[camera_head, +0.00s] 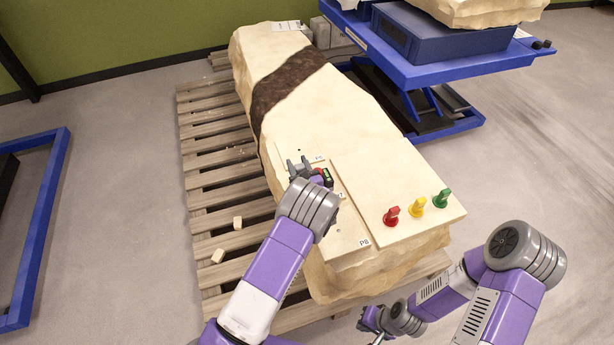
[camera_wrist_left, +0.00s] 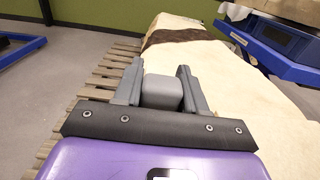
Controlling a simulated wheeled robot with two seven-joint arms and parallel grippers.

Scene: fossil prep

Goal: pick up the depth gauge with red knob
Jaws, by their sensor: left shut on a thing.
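My left gripper (camera_head: 299,166) is over the pale stone block, near its left edge. It is shut on a grey, rounded body, the depth gauge (camera_wrist_left: 162,92), which shows between the two grey fingers in the left wrist view. In the head view a small dark part with red and green (camera_head: 326,176) shows beside the hand. The rest of the gauge is hidden by the fingers and hand, and its lower end is out of sight. My right gripper (camera_head: 371,322) is low at the front, beyond the block's front end; its fingers are too small to read.
The stone block (camera_head: 350,115) lies on a wooden pallet (camera_head: 200,150). Red (camera_head: 392,216), yellow (camera_head: 416,206) and green (camera_head: 441,198) markers stand at its right front. Labels, including P8 (camera_head: 364,242), lie beside the left strip. A blue lift table (camera_head: 420,72) stands behind.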

